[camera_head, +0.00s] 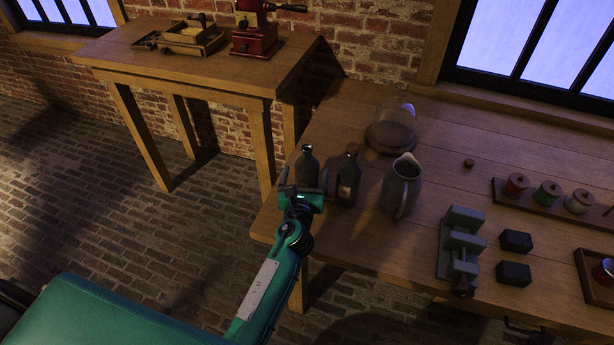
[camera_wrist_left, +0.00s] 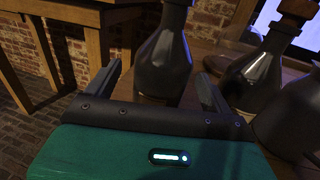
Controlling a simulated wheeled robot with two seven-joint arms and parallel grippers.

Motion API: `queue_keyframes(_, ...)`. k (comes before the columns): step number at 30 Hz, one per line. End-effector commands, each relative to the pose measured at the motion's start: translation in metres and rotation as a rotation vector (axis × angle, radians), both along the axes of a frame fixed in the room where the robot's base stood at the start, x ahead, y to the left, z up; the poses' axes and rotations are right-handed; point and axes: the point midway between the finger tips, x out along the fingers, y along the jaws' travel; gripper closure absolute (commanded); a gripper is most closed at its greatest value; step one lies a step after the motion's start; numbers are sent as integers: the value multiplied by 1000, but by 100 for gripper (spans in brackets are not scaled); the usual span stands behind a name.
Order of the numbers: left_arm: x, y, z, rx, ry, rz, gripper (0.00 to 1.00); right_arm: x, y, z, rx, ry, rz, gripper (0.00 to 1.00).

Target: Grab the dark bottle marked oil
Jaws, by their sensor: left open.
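Two dark bottles stand side by side at the left end of the workbench. The left dark bottle (camera_head: 307,170) is plain on the side I see; the right dark bottle (camera_head: 348,178) carries a patch that looks like a label. I cannot read any oil marking. My left gripper (camera_head: 303,182) is open at the bench's left front edge, just in front of the left bottle. In the left wrist view that bottle (camera_wrist_left: 165,58) stands between the spread fingers, a little beyond them, its top cut off. The right bottle (camera_wrist_left: 254,78) is outside the right finger. My right gripper is not in view.
A grey pitcher (camera_head: 402,186) stands right of the bottles, and a glass dome (camera_head: 393,125) behind them. A vise (camera_head: 461,246), dark blocks (camera_head: 515,241) and a rack of spools (camera_head: 548,195) lie farther right. A side table (camera_head: 180,66) with a red grinder stands behind left.

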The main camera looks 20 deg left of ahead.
Motion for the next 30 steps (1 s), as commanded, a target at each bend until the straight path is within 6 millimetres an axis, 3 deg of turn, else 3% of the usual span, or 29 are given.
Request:
queue_keyframes(9,39,5,3,-1,-1,0,15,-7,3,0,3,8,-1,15)
queue_keyframes(17,42,6,2,0,0,0,15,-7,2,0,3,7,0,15)
queue_keyframes(26,41,6,3,0,0,0,70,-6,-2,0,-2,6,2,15)
queue_keyframes(30,42,6,4,0,-2,0,74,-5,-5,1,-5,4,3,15)
